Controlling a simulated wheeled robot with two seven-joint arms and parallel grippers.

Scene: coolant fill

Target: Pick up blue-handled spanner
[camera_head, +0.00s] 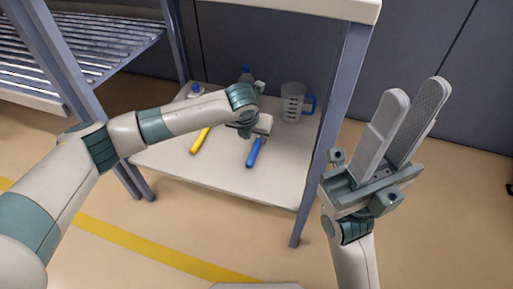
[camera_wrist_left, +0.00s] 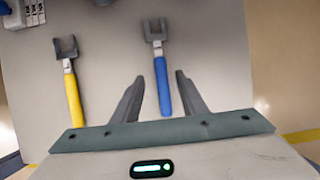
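The blue-handled spanner (camera_head: 254,153) lies on the lower shelf of the workbench. In the left wrist view the same spanner (camera_wrist_left: 161,82) has its grey open jaw pointing up the picture. My left gripper (camera_wrist_left: 159,76) is open, with one finger on each side of the blue handle in that view. Neither finger visibly touches it, and I cannot tell how high the fingers are above the shelf. In the head view my left gripper (camera_head: 262,127) hides the spanner's jaw end. My right gripper (camera_head: 418,86) is open and empty, pointing up outside the bench at the right.
A yellow-handled spanner (camera_wrist_left: 72,92) lies left of the blue one. A clear jug (camera_head: 293,102) with a blue handle and blue-capped bottles (camera_head: 246,74) stand farther back on the shelf. The tabletop (camera_head: 320,6) is above, and a bench leg (camera_head: 335,120) stands at the right.

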